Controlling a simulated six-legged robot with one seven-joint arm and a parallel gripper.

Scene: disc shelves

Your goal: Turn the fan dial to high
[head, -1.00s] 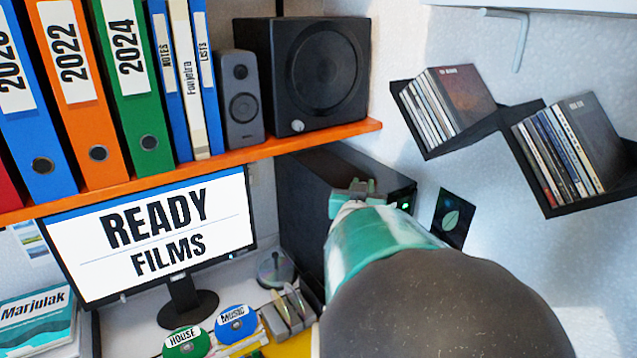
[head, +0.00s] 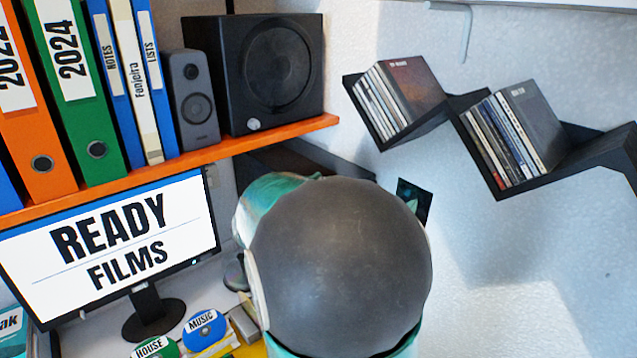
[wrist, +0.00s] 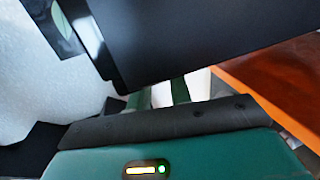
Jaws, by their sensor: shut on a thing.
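The black computer case (head: 338,162) stands under the orange shelf, mostly hidden behind my arm in the head view. Its dark body fills the upper part of the wrist view (wrist: 200,40). My gripper (wrist: 165,92) shows in the wrist view as green fingers reaching from a dark bar to the lower edge of the case. The fingertips are hidden behind that edge. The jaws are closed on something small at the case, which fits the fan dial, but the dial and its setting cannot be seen. In the head view my arm covers the gripper.
The orange shelf (head: 165,168) runs close above the case and carries binders and speakers (head: 255,72). A monitor (head: 115,250) stands left of my arm. Black zigzag wall racks with discs (head: 510,135) hang at the right. The bare wall below them is free.

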